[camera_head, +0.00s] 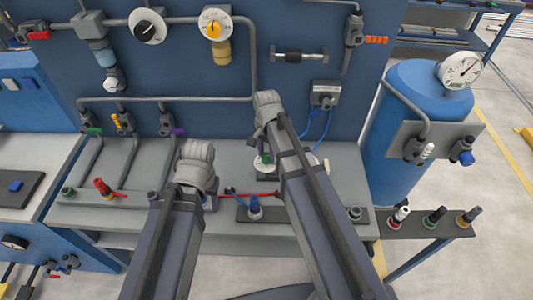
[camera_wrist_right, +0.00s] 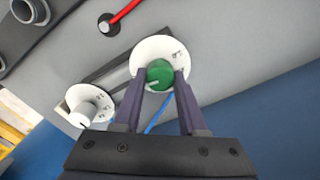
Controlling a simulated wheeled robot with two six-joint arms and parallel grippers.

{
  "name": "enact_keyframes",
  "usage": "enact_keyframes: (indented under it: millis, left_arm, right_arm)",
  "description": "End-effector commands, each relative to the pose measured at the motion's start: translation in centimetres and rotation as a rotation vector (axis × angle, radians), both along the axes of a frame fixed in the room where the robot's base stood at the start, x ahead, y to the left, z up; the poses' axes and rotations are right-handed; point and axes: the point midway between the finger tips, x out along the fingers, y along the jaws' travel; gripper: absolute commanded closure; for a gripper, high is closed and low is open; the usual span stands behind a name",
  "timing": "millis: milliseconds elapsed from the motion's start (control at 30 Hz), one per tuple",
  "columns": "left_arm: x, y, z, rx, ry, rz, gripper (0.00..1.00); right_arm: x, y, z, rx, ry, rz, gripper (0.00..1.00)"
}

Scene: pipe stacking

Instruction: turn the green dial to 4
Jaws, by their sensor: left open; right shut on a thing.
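The green dial (camera_wrist_right: 160,74) sits on a round white scale plate (camera_wrist_right: 146,50) in the right wrist view. A pale pointer line shows on its lower part. The plate's figures are too small to read for sure. My right gripper (camera_wrist_right: 161,80) has one finger on each side of the green dial and is shut on it. In the head view the dial (camera_head: 262,160) is mostly hidden by my right gripper (camera_head: 264,135).
A white dial (camera_wrist_right: 84,113) on its own scale stands beside the green one. A red rod (camera_head: 255,195) and a blue-topped fitting (camera_head: 254,206) lie close to my arms. Pipes, valves and gauges cover the blue panel (camera_head: 290,30) behind. A blue tank (camera_head: 410,100) stands at right.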

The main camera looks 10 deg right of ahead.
Motion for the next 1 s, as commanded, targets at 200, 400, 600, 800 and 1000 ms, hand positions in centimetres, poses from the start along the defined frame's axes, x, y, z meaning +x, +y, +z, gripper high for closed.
enact_keyframes:
  millis: [200, 400, 600, 800, 1000]
  left_arm:
    - [0.00, 0.00, -0.01, 0.000, 0.000, 0.000, 0.50]
    - [0.00, 0.00, -0.01, 0.000, 0.000, 0.000, 0.50]
    - [0.00, 0.00, -0.01, 0.000, 0.000, 0.000, 0.50]
    - [0.00, 0.00, -0.01, 0.000, 0.000, 0.000, 0.50]
    - [0.00, 0.00, -0.01, 0.000, 0.000, 0.000, 0.50]
  right_arm:
    - [0.00, 0.01, -0.01, 0.000, 0.000, 0.054, 1.00]
    - [0.02, 0.03, -0.01, 0.000, 0.000, 0.187, 1.00]
    - [0.04, 0.07, -0.01, 0.000, 0.000, 0.367, 1.00]
    - [0.05, 0.09, -0.01, 0.000, 0.000, 0.541, 1.00]
    - [0.05, 0.13, -0.01, 0.000, 0.000, 0.687, 1.00]
